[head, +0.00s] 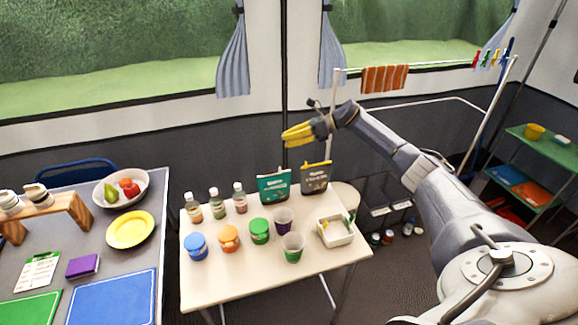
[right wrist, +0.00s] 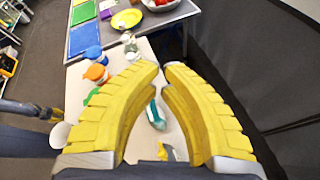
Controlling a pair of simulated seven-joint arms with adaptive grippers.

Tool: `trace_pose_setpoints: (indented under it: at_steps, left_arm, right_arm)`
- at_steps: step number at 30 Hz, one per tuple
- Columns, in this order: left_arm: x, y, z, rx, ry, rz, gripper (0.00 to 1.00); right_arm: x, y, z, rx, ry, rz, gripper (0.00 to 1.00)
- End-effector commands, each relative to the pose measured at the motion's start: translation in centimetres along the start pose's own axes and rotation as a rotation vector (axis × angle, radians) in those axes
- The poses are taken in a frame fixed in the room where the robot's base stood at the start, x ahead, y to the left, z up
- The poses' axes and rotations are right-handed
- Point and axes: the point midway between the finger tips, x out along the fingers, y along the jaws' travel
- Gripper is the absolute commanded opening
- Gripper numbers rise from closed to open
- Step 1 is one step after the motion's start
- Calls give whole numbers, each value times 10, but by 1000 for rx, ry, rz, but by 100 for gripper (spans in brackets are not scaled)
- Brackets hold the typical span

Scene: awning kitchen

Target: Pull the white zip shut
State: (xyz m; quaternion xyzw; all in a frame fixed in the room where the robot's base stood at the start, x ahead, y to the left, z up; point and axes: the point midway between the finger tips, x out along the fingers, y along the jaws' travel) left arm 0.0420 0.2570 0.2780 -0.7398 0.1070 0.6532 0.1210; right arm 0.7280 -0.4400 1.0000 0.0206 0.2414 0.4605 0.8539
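A teal pouch (head: 273,187) stands upright at the back edge of the cream table (head: 205,290); a light strip runs along its top. A grey pouch (head: 315,178) with a yellowish strip along its top stands to its right. I cannot tell which strip is the white zip, or whether it is open. My right gripper (head: 297,133) is empty above and behind the pouches, its yellow fingertips almost together. In the right wrist view the teal pouch (right wrist: 155,116) shows between the fingers. A dark link with a yellow end (right wrist: 52,114), probably my left gripper, shows at the left, too small to read.
Several bottles (head: 213,205) stand left of the pouches. Blue (head: 196,247), orange (head: 229,239) and green (head: 259,231) lidded jars, cups (head: 292,247) and a white tray (head: 335,233) stand in front. A grey table (head: 150,185) adjoins at left. The front of the cream table is clear.

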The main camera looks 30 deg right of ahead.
Motion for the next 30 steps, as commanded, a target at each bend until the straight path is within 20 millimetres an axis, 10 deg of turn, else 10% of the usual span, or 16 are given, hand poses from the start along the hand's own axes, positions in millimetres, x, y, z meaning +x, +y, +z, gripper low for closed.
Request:
trace_pose_setpoints:
  at_steps: [13, 30]
  left_arm:
    - [0, 0, 1, 0, -1, 0, 31]
    - [0, 0, 1, 0, -2, 0, 31]
  right_arm:
    - [-26, 21, -17, -418, 692, 79, 0]
    - [-10, 15, -53, -463, 809, 82, 0]
